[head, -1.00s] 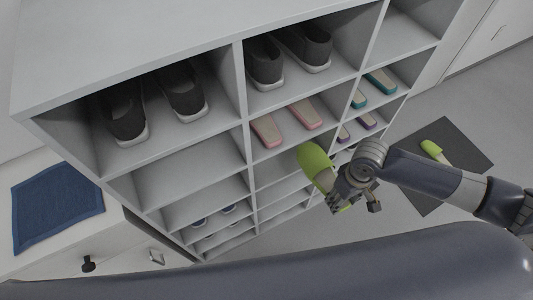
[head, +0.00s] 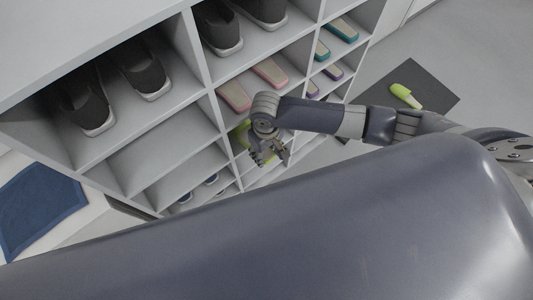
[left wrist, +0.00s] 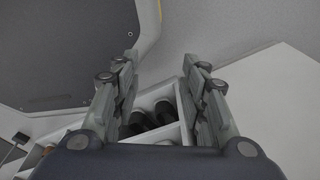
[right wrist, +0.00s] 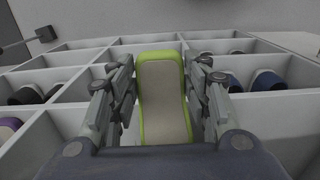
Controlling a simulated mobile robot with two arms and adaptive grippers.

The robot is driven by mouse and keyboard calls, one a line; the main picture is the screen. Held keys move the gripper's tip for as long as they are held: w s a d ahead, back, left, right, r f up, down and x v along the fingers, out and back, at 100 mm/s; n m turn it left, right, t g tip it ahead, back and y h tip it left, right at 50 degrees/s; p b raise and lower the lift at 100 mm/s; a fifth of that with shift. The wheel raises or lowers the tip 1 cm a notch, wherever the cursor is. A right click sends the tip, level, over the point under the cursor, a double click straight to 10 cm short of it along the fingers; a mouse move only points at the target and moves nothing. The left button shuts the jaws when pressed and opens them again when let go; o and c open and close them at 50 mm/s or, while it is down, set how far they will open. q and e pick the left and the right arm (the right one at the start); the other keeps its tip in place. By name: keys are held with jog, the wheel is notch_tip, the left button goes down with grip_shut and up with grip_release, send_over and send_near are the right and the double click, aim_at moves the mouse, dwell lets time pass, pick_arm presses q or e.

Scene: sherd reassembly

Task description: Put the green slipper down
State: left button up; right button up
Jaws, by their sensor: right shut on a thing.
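The green slipper (head: 241,131) with a beige sole is held in my right gripper (head: 272,153), at the shelf opening below the pink slippers. In the head view the gripper and arm hide most of it. In the right wrist view the slipper (right wrist: 163,92) stands lengthwise between the two fingers, toe toward the shelf compartments. A second green slipper (head: 406,96) lies on the dark mat (head: 375,92) on the floor. My left gripper (left wrist: 158,85) has its fingers wide apart with nothing between them, and it is outside the head view.
The white shelf unit (head: 198,45) holds dark shoes (head: 140,68), pink slippers (head: 270,72), teal slippers (head: 341,29) and purple slippers (head: 333,72). Dividers and shelf edges border the right gripper. Several left-hand compartments look empty. A blue cloth (head: 38,207) lies on a cabinet at left.

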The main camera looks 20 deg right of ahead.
notch_tip(320, 180, down, 3)
jog(key=shift+r, duration=0.1)
jog(key=o, duration=1.1)
pick_arm(q)
jog(key=shift+s+d+r+p, duration=0.1)
jog(key=shift+s+p, duration=0.05)
jog(key=shift+s, duration=0.4)
jog(key=shift+s+r+p, duration=0.1)
jog(key=shift+s+p, duration=0.05)
jog(key=shift+s, duration=0.4)
pick_arm(e)
notch_tip(320, 180, up, 12)
